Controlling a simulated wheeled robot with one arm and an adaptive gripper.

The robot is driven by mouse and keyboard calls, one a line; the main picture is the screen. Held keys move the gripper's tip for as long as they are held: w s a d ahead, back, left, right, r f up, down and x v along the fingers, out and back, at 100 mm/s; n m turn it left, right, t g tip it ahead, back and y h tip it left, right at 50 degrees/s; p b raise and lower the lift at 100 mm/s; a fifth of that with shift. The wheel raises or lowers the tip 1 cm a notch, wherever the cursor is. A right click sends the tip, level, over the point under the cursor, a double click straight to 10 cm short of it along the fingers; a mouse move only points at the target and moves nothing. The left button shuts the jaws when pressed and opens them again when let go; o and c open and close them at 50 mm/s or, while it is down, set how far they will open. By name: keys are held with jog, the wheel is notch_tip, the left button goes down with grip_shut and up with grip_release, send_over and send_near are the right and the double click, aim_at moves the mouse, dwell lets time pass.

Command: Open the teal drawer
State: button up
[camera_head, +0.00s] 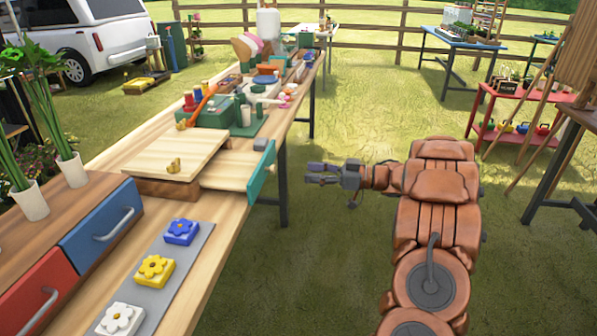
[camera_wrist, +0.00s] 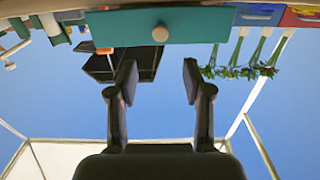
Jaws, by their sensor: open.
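The teal drawer front (camera_head: 262,172) stands out to the right of a low wooden case (camera_head: 165,187) on the long table. A pale wooden drawer body (camera_head: 226,168) shows between the case and the front, so the drawer is pulled out. In the wrist view the teal front (camera_wrist: 115,27) fills the top middle, with a round knob (camera_wrist: 160,33) on it. My gripper (camera_head: 310,173) is to the right of the teal front, apart from it. In the wrist view my gripper (camera_wrist: 157,78) has its two fingers spread, with nothing between them, below the knob.
A blue drawer (camera_head: 100,228) and a red drawer (camera_head: 38,292) are at the near left. A grey strip (camera_head: 190,250) holds flower blocks. A table leg (camera_head: 283,185) stands beneath the drawer. The grass (camera_head: 330,260) between table and arm is clear.

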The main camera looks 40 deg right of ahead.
jog(key=shift+v, duration=1.25)
jog(key=w+d+r+m+t+h, duration=0.25)
jog(key=w+r+m+h, duration=0.4)
jog(key=w+h, duration=0.75)
jog(key=s+a+f+m+g, duration=0.1)
jog(key=s+a+f+g, duration=0.4)
jog(key=s+a, duration=0.85)
jog(key=s+a+f+m+g+y, duration=0.1)
jog(key=s+a+f+g, duration=0.2)
jog(key=s+a+g, duration=1)
jog(key=s+a+f+m, duration=0.1)
jog(key=s+a+f, duration=0.4)
jog(key=s, duration=1.5)
notch_tip(320, 180, up, 22)
jog(key=s+a+p, duration=0.1)
jog(key=a+p, duration=0.1)
jog(key=p, duration=1.7)
jog(key=shift+t+p, duration=0.3)
jog(key=shift+t, duration=0.15)
